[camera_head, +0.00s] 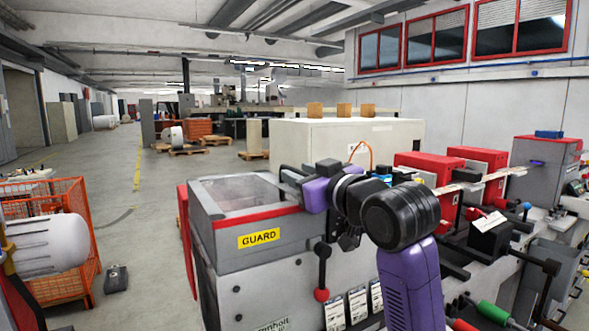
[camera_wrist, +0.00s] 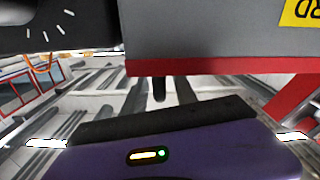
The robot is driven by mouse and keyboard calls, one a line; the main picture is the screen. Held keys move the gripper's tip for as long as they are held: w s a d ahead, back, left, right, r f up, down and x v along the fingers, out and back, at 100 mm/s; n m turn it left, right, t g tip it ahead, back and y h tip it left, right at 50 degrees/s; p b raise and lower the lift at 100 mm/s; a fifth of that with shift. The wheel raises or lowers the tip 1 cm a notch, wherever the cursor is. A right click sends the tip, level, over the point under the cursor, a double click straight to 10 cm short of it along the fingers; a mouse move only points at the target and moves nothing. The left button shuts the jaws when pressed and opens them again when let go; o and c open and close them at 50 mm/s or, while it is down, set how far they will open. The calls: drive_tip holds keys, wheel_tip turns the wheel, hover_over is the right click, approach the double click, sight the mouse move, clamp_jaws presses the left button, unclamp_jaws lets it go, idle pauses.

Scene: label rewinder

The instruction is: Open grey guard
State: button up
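The grey guard (camera_head: 222,233) is a box-shaped cover with a clear top, a red stripe and a yellow GUARD label, on the near left of the machine. It looks closed. My gripper (camera_head: 290,180) is at the guard's upper right edge, and my arm hides part of that corner. In the wrist view the guard's grey face (camera_wrist: 210,35) and red edge fill the top, with the label upside down. My purple gripper body lies below, close to that red edge. Contact is unclear, and the fingertips cannot be made out well enough to tell their opening.
Red-topped units (camera_head: 427,176) stand to the right, and a pale cabinet (camera_head: 335,140) behind. An orange mesh cage (camera_head: 62,280) is at left. The floor between cage and machine is mostly clear.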

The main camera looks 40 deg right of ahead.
drive_tip(key=shift+x, duration=1.2)
clamp_jaws()
idle(0.6)
